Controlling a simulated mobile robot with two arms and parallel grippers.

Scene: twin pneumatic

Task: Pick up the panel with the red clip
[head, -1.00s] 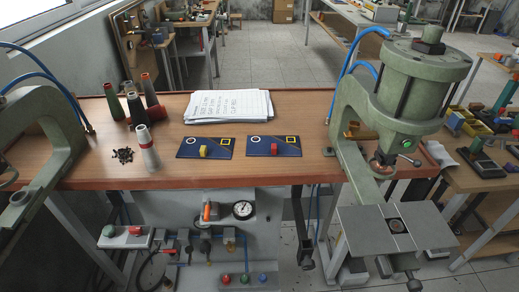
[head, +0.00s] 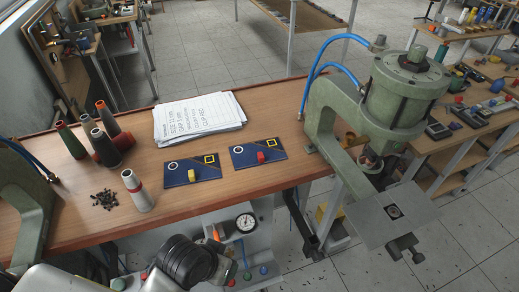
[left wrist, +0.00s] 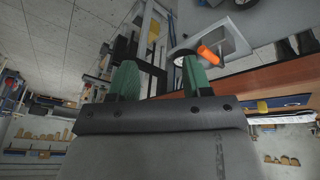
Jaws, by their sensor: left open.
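The panel with the red clip (head: 260,157) is a flat dark blue plate lying on the wooden bench, with a yellow square outline and a white ring on it. A similar blue panel with a yellow clip (head: 191,176) lies just to its left. My left arm comes in at the bottom of the head view, below the bench's front edge; its fingertips are not clear there. In the left wrist view my left gripper (left wrist: 160,80) shows two green fingers spread apart with nothing between them. The right gripper is not in view.
A stack of papers (head: 198,117) lies behind the panels. Several cones (head: 107,120) and a pile of small dark pieces (head: 105,198) are at the left. A green press (head: 385,110) stands at the right. A gauge (head: 246,222) is below the front edge.

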